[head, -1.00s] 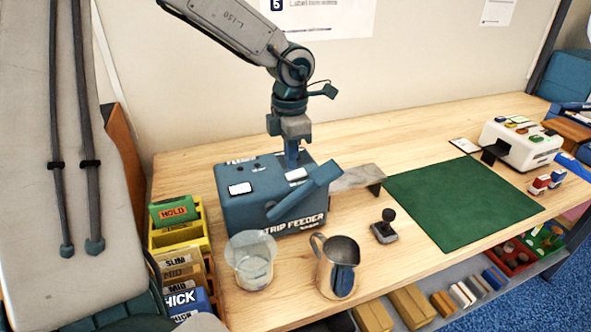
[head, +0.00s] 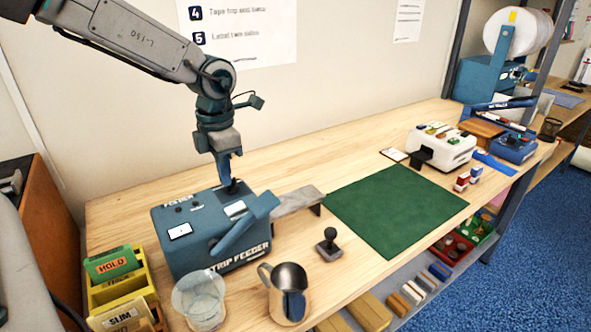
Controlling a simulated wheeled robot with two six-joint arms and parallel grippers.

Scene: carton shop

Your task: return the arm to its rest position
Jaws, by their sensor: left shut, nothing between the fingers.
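My left arm comes in from the upper left in the head view. Its gripper (head: 230,172) points down just above the top of the blue strip feeder (head: 185,262), near the back of the feeder's lever. The fingers are together with nothing between them. I cannot tell whether the fingertips touch the feeder. My right gripper is not in view.
A clear beaker (head: 200,302) and a metal pitcher (head: 288,295) stand in front of the feeder. A black-knobbed tool (head: 328,245) stands beside a green mat (head: 395,210). A white machine (head: 441,147) stands behind the mat. A yellow rack (head: 120,292) is at the left.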

